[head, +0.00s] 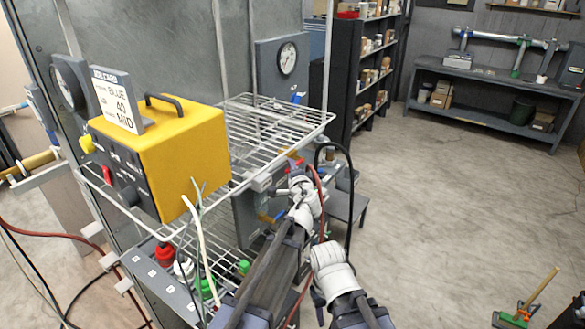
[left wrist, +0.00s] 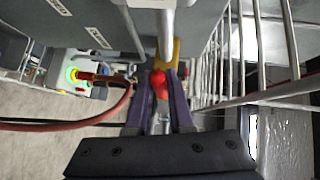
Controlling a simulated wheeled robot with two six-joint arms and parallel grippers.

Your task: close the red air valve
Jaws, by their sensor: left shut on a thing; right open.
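The red air valve's handle (left wrist: 158,84) sits between the purple fingers of my left gripper (left wrist: 160,100) in the left wrist view, with a yellow fitting (left wrist: 176,52) and a grey pipe beyond it. My left gripper is shut on the handle. In the head view, my left gripper (head: 293,172) reaches to the right edge of the wire rack, where a bit of red shows. The valve body is mostly hidden there. My right gripper (head: 319,299) is low at the bottom centre, away from the valve. Its fingers are hard to make out; it holds nothing visible.
A wire rack (head: 262,122) carries a yellow control box (head: 170,150) beside the left arm. Red and black hoses hang close to the left gripper. A grey bench (head: 490,95) and shelves stand behind. The floor (head: 440,200) at right is mostly clear; a green brush (head: 515,318) lies there.

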